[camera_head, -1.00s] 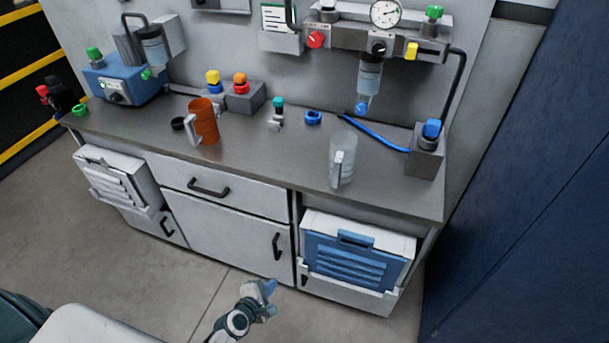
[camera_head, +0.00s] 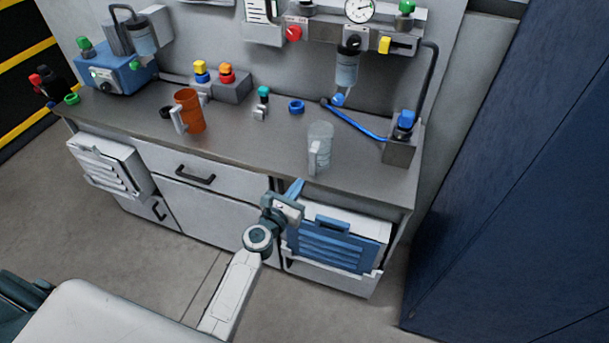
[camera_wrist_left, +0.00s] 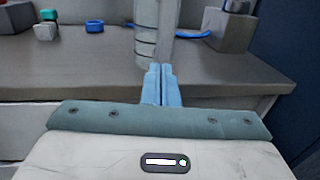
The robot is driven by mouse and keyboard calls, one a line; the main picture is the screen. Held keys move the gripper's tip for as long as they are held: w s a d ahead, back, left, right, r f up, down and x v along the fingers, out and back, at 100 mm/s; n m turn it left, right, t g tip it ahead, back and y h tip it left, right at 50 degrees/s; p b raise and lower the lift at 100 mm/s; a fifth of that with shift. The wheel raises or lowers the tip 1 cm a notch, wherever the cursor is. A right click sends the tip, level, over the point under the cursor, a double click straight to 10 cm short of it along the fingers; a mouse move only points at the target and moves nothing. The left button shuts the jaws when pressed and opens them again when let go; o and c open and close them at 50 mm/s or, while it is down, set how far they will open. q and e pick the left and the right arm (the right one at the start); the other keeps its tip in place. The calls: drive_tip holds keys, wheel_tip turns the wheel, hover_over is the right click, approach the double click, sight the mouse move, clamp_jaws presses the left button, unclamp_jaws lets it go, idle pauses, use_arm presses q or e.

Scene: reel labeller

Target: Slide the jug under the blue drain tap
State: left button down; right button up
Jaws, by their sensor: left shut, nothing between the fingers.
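A clear jug (camera_head: 319,149) stands upright on the bench top near its front edge, with its handle toward me. An orange jug (camera_head: 190,112) stands further left. The blue drain tap (camera_head: 338,99) hangs under a clear filter bowl on the wall unit, behind and a little right of the clear jug. My left gripper (camera_head: 296,188) is shut and empty, in front of the bench edge and just below the clear jug. In the left wrist view its blue fingers (camera_wrist_left: 161,84) are together, pointing at the clear jug (camera_wrist_left: 155,32). My right gripper is not in view.
A blue hose (camera_head: 355,122) runs along the bench (camera_head: 250,140) to a grey block (camera_head: 399,150) at the right. A blue ring (camera_head: 296,106) and a teal-topped fitting (camera_head: 262,104) lie left of the clear jug. A blue cabinet (camera_head: 500,180) stands at the right.

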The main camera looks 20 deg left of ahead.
sight(310, 170)
use_arm(q)
drive_tip(key=w, duration=0.4)
drive_tip(key=shift+w+d, duration=0.1)
drive_tip(key=shift+d, duration=0.25)
drive_tip(key=w+b, duration=0.1)
drive_tip(key=w, duration=0.3)
drive_tip(key=w+d+b, duration=0.1)
drive_tip(key=w+b, duration=0.1)
drive_tip(key=w, duration=0.3)
drive_tip(key=w+d+b, duration=0.1)
drive_tip(key=w, duration=0.4)
drive_tip(key=shift+w+d+f, duration=0.15)
drive_tip(key=shift+d, duration=0.1)
drive_tip(key=shift+w, duration=0.35)
drive_tip(key=shift+s+d, duration=0.1)
